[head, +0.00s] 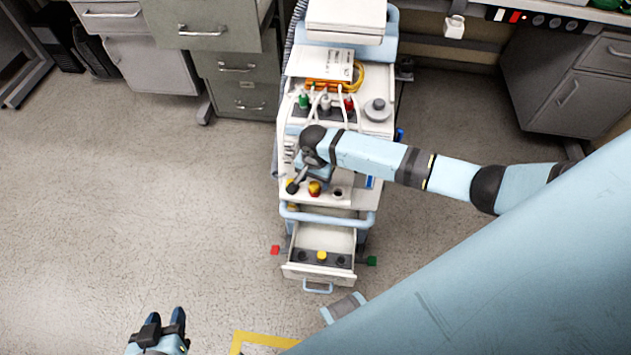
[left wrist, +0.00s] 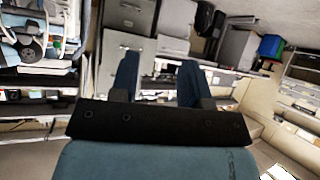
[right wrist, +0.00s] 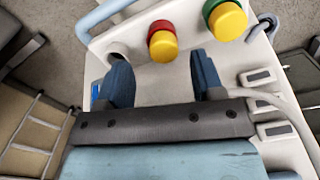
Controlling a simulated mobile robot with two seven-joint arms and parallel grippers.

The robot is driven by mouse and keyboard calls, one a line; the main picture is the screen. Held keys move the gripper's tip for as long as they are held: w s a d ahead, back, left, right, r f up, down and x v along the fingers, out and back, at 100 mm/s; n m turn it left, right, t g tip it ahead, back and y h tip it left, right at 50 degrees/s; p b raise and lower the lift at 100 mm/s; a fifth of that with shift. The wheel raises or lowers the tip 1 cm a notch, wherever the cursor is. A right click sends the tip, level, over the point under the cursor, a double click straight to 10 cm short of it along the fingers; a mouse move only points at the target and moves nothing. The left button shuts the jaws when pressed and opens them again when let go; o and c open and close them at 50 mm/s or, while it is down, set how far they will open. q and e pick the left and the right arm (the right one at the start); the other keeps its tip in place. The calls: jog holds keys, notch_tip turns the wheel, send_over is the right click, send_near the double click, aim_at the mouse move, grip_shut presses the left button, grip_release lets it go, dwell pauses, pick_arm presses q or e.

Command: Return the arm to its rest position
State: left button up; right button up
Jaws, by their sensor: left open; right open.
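My right arm (head: 375,158) reaches in from the right over the white pump cart (head: 372,125). My right gripper (head: 303,182) is open above the cart's front panel; its spread fingers show in the right wrist view (right wrist: 162,78), with nothing gripped. Just beyond them are a yellow knob with a red base (right wrist: 162,44) and an empty round socket (right wrist: 118,52). A yellow knob with a green base (right wrist: 228,20) is further right. My left gripper (head: 165,322) is open and empty over the floor at lower left; its fingers also show in the left wrist view (left wrist: 160,75).
The cart's front drawer (head: 318,272) is pulled open, with a yellow-topped piece (head: 321,256) in its dark holder. Grey cabinets (head: 235,75) stand behind on the left, another cabinet (head: 575,95) at right. The floor (head: 110,200) left of the cart is clear.

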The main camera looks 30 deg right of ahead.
pick_arm(q)
jog(key=shift+s+r+p, duration=0.1)
jog(key=shift+r+p, duration=0.1)
jog(key=shift+p, duration=0.5)
pick_arm(e)
notch_tip(320, 180, up, 9)
jog(key=shift+f, duration=0.1)
jog(key=s+a+f+n+t+y, duration=0.1)
jog(key=s+a+n+t+y, duration=0.1)
jog(key=s+a+n+t, duration=0.45)
jog(key=s+a+f+n+t+y, duration=0.15)
jog(key=s+a+n, duration=0.25)
jog(key=s, duration=0.5)
jog(key=s+d+r+n+t, duration=0.2)
jog(key=s+d+r+t, duration=0.1)
jog(key=s, duration=0.2)
pick_arm(q)
notch_tip(320, 180, up, 14)
jog(key=a+p, duration=0.1)
jog(key=p, duration=1.7)
jog(key=shift+s+a+r, duration=0.2)
jog(key=shift+s+a, duration=0.05)
jog(key=shift+s, duration=0.2)
pick_arm(e)
notch_tip(320, 180, up, 15)
jog(key=d, duration=0.1)
jog(key=shift+s+n, duration=0.35)
jog(key=shift+n, duration=0.1)
